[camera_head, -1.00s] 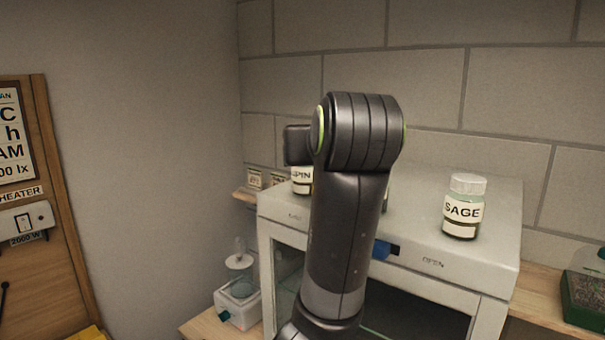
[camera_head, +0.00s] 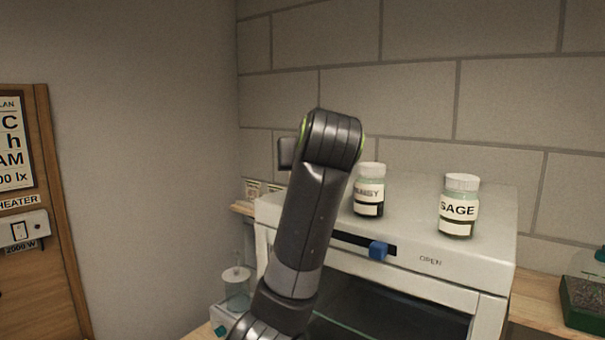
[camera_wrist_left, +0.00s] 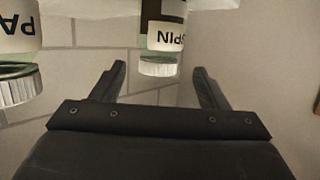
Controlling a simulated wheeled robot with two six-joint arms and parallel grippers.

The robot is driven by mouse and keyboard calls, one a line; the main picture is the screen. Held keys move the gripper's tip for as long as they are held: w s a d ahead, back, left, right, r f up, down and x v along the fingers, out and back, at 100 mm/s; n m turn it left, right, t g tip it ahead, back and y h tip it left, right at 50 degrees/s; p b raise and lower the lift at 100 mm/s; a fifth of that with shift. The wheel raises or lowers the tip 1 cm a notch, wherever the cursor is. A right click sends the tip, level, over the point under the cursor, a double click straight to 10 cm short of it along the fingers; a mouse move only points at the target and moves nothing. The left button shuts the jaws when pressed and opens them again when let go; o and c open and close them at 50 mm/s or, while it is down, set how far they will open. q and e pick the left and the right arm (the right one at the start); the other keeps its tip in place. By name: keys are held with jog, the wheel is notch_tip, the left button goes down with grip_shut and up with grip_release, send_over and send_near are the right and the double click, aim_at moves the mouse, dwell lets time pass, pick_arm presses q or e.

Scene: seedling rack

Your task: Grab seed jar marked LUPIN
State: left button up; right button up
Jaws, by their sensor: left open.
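In the left wrist view, which is upside down, a jar with a white lid and a label ending in "PIN" (camera_wrist_left: 163,40) shows between the fingertips of my left gripper (camera_wrist_left: 158,72). The gripper is open; I cannot tell whether the fingers are beside the jar or short of it. A second jar (camera_head: 369,190), label ending "NSY", stands right of my arm on the white cabinet; the wrist view shows a jar marked "PA" (camera_wrist_left: 18,42) at left. My right gripper is not in view.
A jar marked SAGE (camera_head: 459,207) stands farther right on the white cabinet (camera_head: 480,262). A brick wall rises behind. A green-based tray (camera_head: 588,300) sits at the far right.

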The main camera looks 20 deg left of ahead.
pick_arm(q)
jog(key=shift+w+a, duration=0.1)
jog(key=shift+w, duration=0.15)
jog(key=p+x, duration=0.4)
jog(key=shift+w+r, duration=0.1)
jog(key=shift+r, duration=0.1)
jog(key=shift+w+a+f, duration=0.15)
jog(key=shift+w+f, duration=0.1)
jog(key=shift+c, duration=1)
jog(key=c, duration=1.3)
